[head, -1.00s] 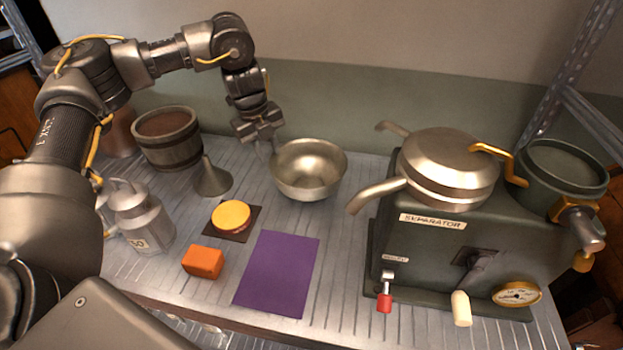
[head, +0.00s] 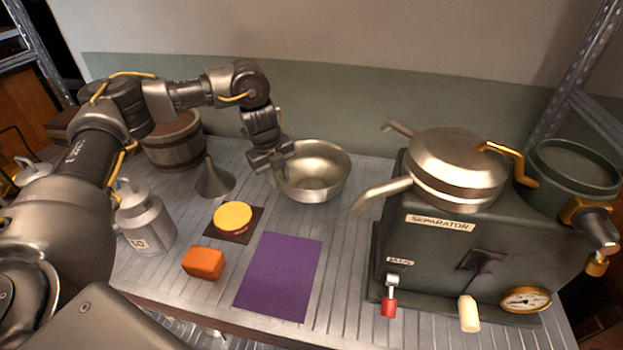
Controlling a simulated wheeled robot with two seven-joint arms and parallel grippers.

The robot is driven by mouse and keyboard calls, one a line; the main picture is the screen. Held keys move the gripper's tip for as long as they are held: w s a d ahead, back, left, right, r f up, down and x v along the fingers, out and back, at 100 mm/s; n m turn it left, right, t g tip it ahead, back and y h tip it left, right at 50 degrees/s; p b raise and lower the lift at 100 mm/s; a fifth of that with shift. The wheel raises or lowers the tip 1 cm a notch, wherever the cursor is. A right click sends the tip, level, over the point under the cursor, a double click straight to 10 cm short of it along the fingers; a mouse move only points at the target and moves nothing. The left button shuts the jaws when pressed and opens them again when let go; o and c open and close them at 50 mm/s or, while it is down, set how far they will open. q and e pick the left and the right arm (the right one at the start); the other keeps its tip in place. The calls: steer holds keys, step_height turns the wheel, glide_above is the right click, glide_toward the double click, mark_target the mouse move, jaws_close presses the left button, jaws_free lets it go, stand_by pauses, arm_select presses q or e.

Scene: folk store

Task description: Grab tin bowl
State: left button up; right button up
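The tin bowl (head: 318,182) is a round, shiny metal bowl standing upright on the ribbed metal counter, right of a funnel and behind a purple sheet. My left gripper (head: 281,177) points down at the bowl's left rim, overlapping it in the head view. Its fingertips are small and partly hidden against the bowl, so I cannot tell whether they are apart or closed on the rim. My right gripper is not in view.
A dark separator machine (head: 455,250) with spouts stands to the right. A funnel (head: 214,180), wooden bucket (head: 174,146) and milk can (head: 146,220) stand left. A yellow-topped round item (head: 233,215), orange block (head: 204,263) and purple sheet (head: 279,276) lie in front.

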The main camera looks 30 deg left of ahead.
arm_select(q)
steer(key=shift+w+d+f, duration=0.1)
steer(key=shift+f, duration=0.8)
jaws_close()
steer(key=shift+r, duration=0.1)
